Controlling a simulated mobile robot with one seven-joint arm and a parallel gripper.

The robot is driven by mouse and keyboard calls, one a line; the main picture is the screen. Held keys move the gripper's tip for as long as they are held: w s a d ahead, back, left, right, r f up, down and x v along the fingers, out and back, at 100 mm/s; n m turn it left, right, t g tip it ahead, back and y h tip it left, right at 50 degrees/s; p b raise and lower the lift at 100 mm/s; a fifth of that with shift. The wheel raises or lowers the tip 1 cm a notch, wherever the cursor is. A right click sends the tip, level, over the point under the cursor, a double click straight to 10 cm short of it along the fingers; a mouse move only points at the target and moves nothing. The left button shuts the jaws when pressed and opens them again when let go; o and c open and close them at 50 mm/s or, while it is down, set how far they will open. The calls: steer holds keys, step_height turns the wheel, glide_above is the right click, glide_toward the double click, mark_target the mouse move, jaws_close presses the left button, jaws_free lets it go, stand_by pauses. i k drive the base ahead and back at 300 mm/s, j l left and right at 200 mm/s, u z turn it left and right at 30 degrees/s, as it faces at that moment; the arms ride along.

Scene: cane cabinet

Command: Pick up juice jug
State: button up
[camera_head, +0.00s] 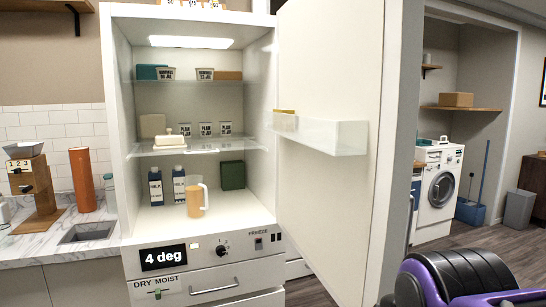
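The juice jug (195,197) stands upright on the bottom shelf of the open fridge. It is clear with orange juice in it, and a handle shows on its right side. Two dark blue cartons with white labels (155,187) stand just behind it and to its left. A dark green box (232,175) sits behind it to the right. A purple and black part of my arm (459,277) shows at the bottom right, well away from the jug. My gripper's fingers are not in view.
The fridge door (330,60) stands open at the right, with a clear door bin (325,134). Glass shelves above hold tubs and a butter dish (170,140). A counter (60,235) with a grinder and orange cylinder (82,180) is at left. Floor shows at right.

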mark_target(196, 208)
steer(key=u, duration=1.75)
steer(key=i+l+z, duration=0.1)
steer(key=z, duration=0.25)
steer(key=i+z, duration=0.2)
steer(key=z, duration=0.2)
steer(key=i+z, duration=0.2)
steer(key=z, duration=0.15)
steer(key=i+j+z, duration=0.2)
steer(key=i, duration=0.3)
steer(key=i+j+z, duration=0.2)
steer(key=i, duration=0.25)
steer(key=i+j+u, duration=0.15)
steer(key=j, duration=0.2)
steer(key=i+j+u, duration=0.15)
steer(key=i+j, duration=0.05)
steer(key=j, duration=0.1)
